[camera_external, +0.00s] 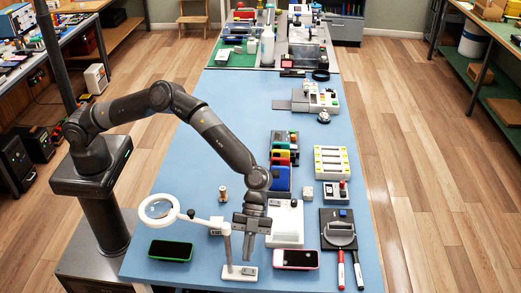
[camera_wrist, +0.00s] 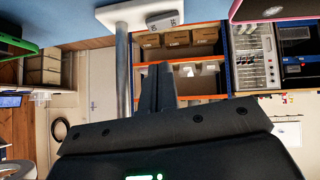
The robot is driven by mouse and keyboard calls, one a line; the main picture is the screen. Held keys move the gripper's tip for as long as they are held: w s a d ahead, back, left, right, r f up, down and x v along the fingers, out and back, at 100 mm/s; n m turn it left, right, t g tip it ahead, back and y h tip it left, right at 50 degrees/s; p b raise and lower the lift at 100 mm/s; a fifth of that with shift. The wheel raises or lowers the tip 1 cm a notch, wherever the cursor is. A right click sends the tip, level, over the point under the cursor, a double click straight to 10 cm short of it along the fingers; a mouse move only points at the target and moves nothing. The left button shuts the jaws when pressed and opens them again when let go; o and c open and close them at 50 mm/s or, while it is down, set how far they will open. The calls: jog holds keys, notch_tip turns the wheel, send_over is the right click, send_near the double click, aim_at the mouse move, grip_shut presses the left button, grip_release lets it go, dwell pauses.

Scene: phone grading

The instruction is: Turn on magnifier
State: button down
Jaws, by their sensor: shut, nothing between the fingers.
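The magnifier has a white round lens ring (camera_external: 158,208) on a white arm, held by a post on a white base (camera_external: 240,273) near the table's front edge. In the wrist view, its base (camera_wrist: 118,17) is at the top, with a grey post (camera_wrist: 123,70) and a small grey switch piece (camera_wrist: 165,19) marked with tiny symbols. Whether the lamp is lit, I cannot tell. My gripper (camera_external: 249,259) points down just right of the post, close above the base. Its fingers (camera_wrist: 157,72) are together and empty; contact with the switch cannot be made out.
A green-edged phone (camera_external: 171,251) lies left of the base and a pink-edged phone (camera_external: 296,259) lies right of it. A white tray (camera_external: 287,238) is behind the pink phone. Two markers (camera_external: 341,270) and a black device (camera_external: 338,226) are further right. The table's left middle is clear.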

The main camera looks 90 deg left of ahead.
aim_at(244, 272)
jog(key=shift+s+f, duration=0.15)
jog(key=shift+f, duration=0.9)
jog(key=shift+s+f, duration=0.15)
jog(key=shift+f, duration=0.9)
jog(key=shift+s+f, duration=0.1)
jog(key=shift+f, duration=0.15)
